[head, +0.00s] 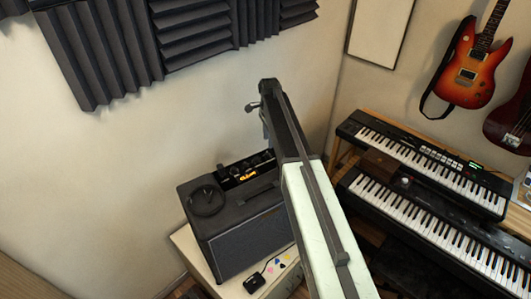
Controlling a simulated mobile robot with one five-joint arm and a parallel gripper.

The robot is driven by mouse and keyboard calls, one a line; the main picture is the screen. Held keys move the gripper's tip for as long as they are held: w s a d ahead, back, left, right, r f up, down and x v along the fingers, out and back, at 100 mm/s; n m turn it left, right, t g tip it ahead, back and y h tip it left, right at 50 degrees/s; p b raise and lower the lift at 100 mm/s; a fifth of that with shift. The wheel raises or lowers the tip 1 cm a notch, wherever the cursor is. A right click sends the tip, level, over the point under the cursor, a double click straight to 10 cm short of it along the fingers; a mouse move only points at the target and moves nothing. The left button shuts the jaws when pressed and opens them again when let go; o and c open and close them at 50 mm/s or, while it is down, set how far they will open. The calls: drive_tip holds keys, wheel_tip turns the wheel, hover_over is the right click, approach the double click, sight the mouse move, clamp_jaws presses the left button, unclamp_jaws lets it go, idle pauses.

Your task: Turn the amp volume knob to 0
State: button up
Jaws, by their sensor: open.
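The black amp (249,246) stands on a pale cabinet left of centre, with its top and front grille showing. Its control panel (243,173) runs along the top's back edge, with small dark knobs and a lit orange display. I cannot tell which knob is the volume knob, nor read its setting. My arm rises from the bottom, passing in front of the amp's right side. My gripper (255,108) is small in view at the arm's upper end, above the panel in the picture and apart from it. It is open, with nothing seen between its fingers.
A round dark looped item (206,201) lies on the amp's top. The pale cabinet (188,245) holds a small black box (254,283) and several coloured picks in front. Two keyboards (425,165) stand at the right, below a hanging guitar (474,73). Foam panels (190,40) line the wall above.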

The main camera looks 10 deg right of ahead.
sight(267, 153)
drive_tip(key=f+b, duration=0.4)
drive_tip(key=f, duration=0.1)
drive_tip(key=f+b, duration=0.2)
drive_tip(key=b, duration=0.1)
drive_tip(key=shift+w+a+f, duration=0.1)
drive_tip(key=shift+a+f, duration=0.15)
drive_tip(key=shift+f, duration=0.15)
drive_tip(key=shift+r, duration=0.15)
clamp_jaws()
